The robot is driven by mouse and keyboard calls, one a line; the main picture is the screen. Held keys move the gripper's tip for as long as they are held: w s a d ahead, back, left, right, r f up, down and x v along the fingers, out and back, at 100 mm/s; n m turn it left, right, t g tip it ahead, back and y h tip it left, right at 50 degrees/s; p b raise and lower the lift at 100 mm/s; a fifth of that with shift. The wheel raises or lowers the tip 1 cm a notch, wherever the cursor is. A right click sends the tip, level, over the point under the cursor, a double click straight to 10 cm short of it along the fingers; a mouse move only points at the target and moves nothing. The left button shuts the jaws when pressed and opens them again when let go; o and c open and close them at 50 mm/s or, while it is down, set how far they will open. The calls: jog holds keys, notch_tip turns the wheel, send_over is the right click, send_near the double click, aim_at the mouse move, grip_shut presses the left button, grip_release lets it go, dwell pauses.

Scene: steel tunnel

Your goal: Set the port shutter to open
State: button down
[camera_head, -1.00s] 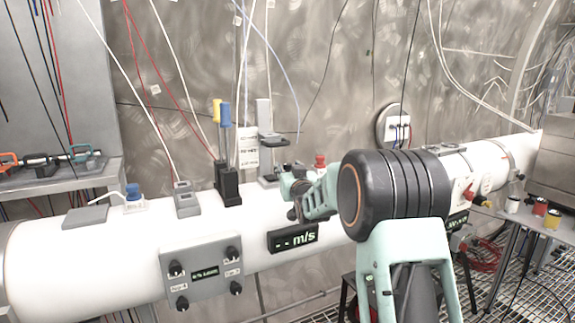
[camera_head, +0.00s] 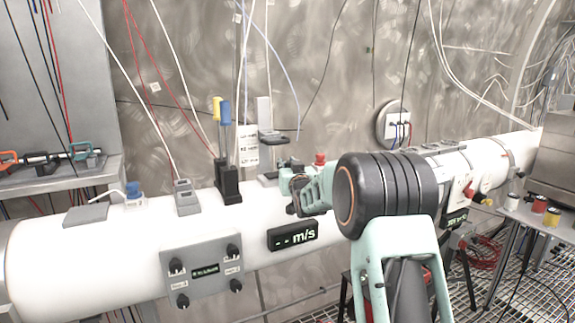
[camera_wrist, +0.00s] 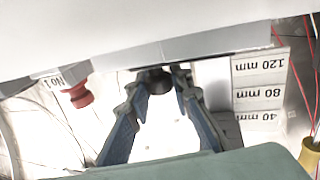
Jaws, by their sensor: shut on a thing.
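My gripper (camera_head: 287,188) reaches left over the top of the white pipe (camera_head: 120,255), with my arm in front of part of it. In the wrist view my gripper (camera_wrist: 158,88) has its two blue-grey fingers closed on a dark round knob (camera_wrist: 154,80). The knob sits under the edge of a grey bar (camera_wrist: 190,45), between the fingertips. I cannot tell for certain which part is the port shutter or whether it stands open. In the head view my fingertips hide the knob.
A red knob (camera_wrist: 78,95) is left of the fingers in the wrist view. A label with mm marks (camera_wrist: 258,95) is at right. A grey upright stand (camera_head: 265,115), a black holder with coloured handles (camera_head: 228,183) and a readout (camera_head: 293,236) are near my gripper.

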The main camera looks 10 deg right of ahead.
jog(key=d, duration=0.2)
jog(key=w+d+b, duration=0.1)
jog(key=d, duration=0.1)
jog(key=shift+w+d, duration=0.1)
jog(key=shift+w, duration=0.05)
jog(key=shift+r, duration=0.15)
jog(key=c, duration=1.7)
grip_release()
jog(key=shift+w+d, duration=0.1)
jog(key=shift+d, duration=0.05)
jog(key=s, duration=1.2)
jog(key=shift+d, duration=0.25)
